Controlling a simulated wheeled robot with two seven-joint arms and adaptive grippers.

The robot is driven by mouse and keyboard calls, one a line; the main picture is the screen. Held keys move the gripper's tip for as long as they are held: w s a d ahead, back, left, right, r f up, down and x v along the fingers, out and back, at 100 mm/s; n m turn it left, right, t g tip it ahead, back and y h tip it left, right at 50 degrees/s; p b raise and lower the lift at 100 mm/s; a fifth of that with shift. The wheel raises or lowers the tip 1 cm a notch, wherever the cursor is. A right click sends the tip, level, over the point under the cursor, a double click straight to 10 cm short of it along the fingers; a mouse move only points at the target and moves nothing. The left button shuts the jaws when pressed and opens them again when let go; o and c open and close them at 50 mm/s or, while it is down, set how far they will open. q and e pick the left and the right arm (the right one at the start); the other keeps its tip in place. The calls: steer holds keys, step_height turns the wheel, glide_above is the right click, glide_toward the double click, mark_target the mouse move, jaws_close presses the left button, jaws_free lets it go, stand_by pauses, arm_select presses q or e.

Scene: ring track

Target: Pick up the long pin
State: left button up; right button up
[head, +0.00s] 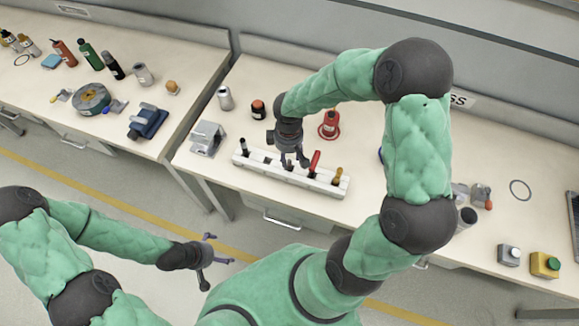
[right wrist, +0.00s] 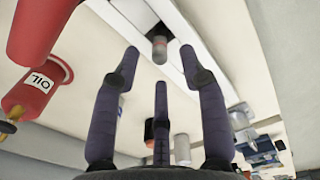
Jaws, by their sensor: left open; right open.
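A white rack (head: 240,160) on the middle bench holds several upright pieces. A short grey cylinder with a dark end (right wrist: 159,50) shows at the rack in the right wrist view; I cannot tell for sure whether it is the long pin. A black-topped piece (head: 243,145) stands at the rack's left end. My right gripper (head: 292,162) is open over the middle of the rack and hides part of it. In the right wrist view its spread fingers (right wrist: 160,70) have the grey cylinder ahead between the tips, with no grip on it. My left gripper (head: 214,260) is open and empty, away from the bench.
A red oil can (head: 329,124) stands behind. A grey metal fixture (head: 207,137) is left of the rack. Floor lies between the benches and me.

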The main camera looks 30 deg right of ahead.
mark_target(289, 160)
steer(key=f, duration=0.1)
steer(key=f+b, duration=0.1)
steer(key=f, duration=0.2)
steer(key=shift+s+f, duration=0.25)
steer(key=shift+f, duration=0.05)
jaws_close()
steer(key=shift+r, duration=0.2)
